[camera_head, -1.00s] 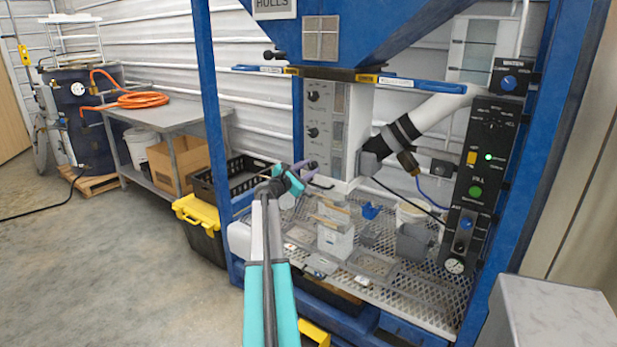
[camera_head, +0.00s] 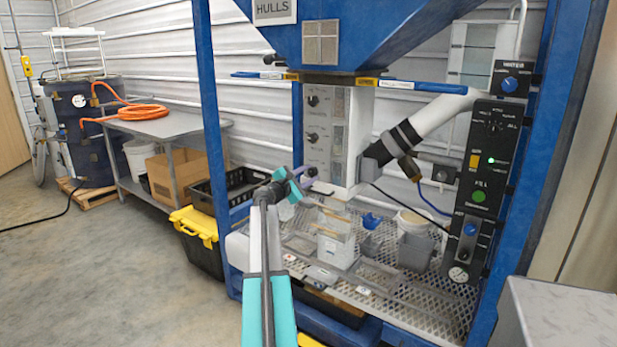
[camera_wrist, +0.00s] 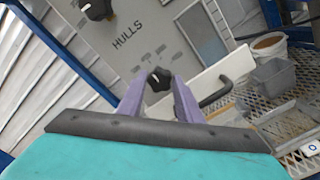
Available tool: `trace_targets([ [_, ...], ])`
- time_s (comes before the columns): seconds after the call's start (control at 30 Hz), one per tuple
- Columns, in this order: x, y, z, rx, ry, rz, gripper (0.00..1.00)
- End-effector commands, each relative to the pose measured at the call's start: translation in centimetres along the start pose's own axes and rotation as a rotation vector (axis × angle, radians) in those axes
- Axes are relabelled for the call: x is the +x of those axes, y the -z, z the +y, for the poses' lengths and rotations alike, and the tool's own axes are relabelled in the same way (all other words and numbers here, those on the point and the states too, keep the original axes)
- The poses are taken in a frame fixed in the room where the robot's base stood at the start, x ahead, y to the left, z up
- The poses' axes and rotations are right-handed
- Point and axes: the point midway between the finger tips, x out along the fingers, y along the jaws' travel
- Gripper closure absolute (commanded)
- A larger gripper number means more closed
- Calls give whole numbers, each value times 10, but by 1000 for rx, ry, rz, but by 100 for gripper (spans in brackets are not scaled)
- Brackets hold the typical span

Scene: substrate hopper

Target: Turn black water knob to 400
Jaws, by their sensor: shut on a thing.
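The grey control panel (camera_head: 325,150) on the hopper's front carries a column of black knobs. In the wrist view, my gripper (camera_wrist: 159,88) has its two purple fingers closed on either side of the lowest black knob (camera_wrist: 158,77). The knob's white pointer mark shows; the small dial lettering around it is too blurred to read. Another black knob (camera_wrist: 96,9) is above it, beside the word HULLS. In the head view, my gripper (camera_head: 302,179) is at the panel's lower left and hides the held knob. The upper knobs (camera_head: 313,100) and (camera_head: 312,138) are clear of it.
A WATER box with a blue knob (camera_head: 510,84) and a black switch panel (camera_head: 489,150) are at right. A black handle (camera_wrist: 215,92) projects close beside my fingers. Below is a mesh shelf (camera_head: 420,300) with several tubs. A blue post (camera_head: 211,130) stands left of my gripper.

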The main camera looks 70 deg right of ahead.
Motion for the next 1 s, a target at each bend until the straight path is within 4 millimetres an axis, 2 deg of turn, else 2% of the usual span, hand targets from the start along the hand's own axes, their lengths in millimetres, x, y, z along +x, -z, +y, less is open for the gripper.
trace_targets([
  [0.13,1,-1,1,-1,-2,0,90],
  [0.17,1,-1,1,-1,-2,0,63],
  [0.23,1,-1,1,-1,-2,0,51],
  [0.27,0,0,1,-1,-2,0,49],
  [0.67,-2,0,0,-1,-1,0,49],
  [1.0,-30,0,-1,-1,-1,0,49],
])
